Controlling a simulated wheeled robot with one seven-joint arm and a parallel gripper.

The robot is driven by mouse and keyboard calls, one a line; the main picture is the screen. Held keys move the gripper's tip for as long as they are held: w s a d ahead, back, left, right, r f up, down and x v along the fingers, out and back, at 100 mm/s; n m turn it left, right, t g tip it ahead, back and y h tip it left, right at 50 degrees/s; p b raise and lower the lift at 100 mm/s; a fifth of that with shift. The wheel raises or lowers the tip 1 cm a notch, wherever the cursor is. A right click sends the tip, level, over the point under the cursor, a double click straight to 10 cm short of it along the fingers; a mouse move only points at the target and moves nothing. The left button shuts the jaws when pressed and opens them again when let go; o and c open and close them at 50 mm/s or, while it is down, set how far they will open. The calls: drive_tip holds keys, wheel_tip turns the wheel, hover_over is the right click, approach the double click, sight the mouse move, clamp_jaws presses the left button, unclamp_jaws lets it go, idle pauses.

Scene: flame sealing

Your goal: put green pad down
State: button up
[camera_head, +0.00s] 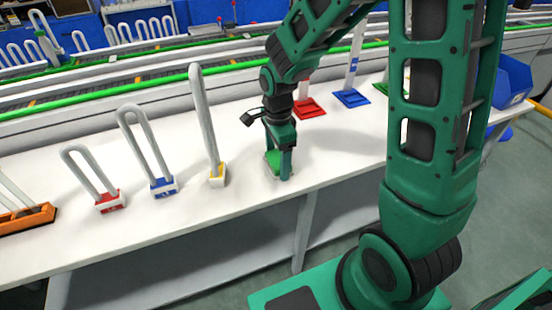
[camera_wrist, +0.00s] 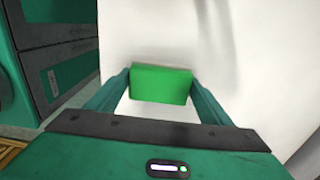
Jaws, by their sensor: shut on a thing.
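The green pad (camera_wrist: 161,84) is a small green block between the two fingers of my gripper (camera_wrist: 160,90) in the wrist view. In the head view, the green pad (camera_head: 273,160) shows low between the fingers of my gripper (camera_head: 279,174), at the white table (camera_head: 240,212) near its front edge. My gripper is shut on the pad and points down. I cannot tell whether the pad touches the table top.
To the left stand looped tubes in a yellow base (camera_head: 217,176), a blue base (camera_head: 163,188) and a red base (camera_head: 110,202). An orange tray (camera_head: 28,218) is at far left. Behind my gripper are a red pad (camera_head: 309,108) and a blue pad (camera_head: 351,98).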

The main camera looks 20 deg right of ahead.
sight(277, 159)
drive_tip(key=shift+s+f, duration=0.1)
drive_tip(key=shift+f, duration=0.15)
drive_tip(key=shift+f, duration=0.15)
drive_tip(key=shift+s, duration=0.4)
drive_tip(key=o, duration=1.1)
drive_tip(key=shift+f, duration=0.1)
drive_tip(key=shift+a, duration=0.1)
drive_tip(key=shift+w+r, duration=0.25)
drive_tip(key=shift+r, duration=0.05)
drive_tip(key=shift+w+r, duration=0.8)
drive_tip(key=shift+r, duration=0.15)
wheel_tip(277, 159, up, 11)
drive_tip(key=s, duration=0.1)
drive_tip(key=shift+f, duration=0.2)
